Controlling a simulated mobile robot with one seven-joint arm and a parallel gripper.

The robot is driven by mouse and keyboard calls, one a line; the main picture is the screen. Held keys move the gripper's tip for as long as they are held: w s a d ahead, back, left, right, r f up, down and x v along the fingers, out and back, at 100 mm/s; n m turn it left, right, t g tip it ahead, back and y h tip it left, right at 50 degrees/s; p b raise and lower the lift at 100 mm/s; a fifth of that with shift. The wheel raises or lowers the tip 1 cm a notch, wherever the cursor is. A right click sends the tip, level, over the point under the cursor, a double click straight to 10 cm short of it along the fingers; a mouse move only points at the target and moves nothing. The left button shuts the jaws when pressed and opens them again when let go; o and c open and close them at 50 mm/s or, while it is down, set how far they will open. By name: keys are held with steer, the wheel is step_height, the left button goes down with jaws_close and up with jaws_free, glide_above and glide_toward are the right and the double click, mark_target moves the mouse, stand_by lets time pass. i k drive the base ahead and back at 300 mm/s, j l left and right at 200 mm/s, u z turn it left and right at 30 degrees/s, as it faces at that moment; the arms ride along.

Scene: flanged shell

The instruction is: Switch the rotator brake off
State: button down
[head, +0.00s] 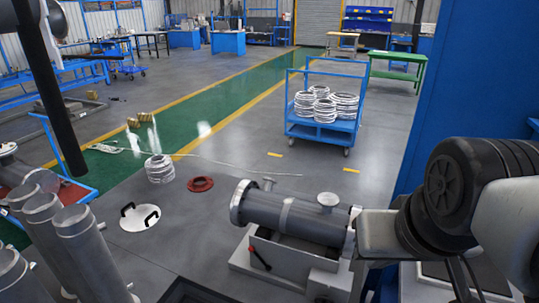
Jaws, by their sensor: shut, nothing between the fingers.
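A grey flanged shell (290,217) lies on its side on a low grey rotator stand (281,251) at the lower middle of the head view. Short capped nozzles stand up from the shell. A pale grey block stands at the shell's right end, partly behind a large black ribbed part. My gripper cannot be made out in this view.
A white disc with two black handles (139,217), a red ring (200,184) and a white coil (159,169) lie on the floor left of the shell. Grey pipes (84,240) stand at the lower left. A blue cart (322,130) with coils stands behind.

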mark_target(251, 248)
steer(key=i+j, duration=0.15)
steer(key=j, duration=0.15)
steer(key=i+j, duration=0.1)
steer(key=j, duration=0.25)
steer(key=i+j, duration=0.15)
steer(key=j, duration=0.15)
steer(key=i+j, duration=0.15)
steer(key=j, duration=0.2)
steer(key=i+j, duration=0.1)
steer(key=j, duration=0.2)
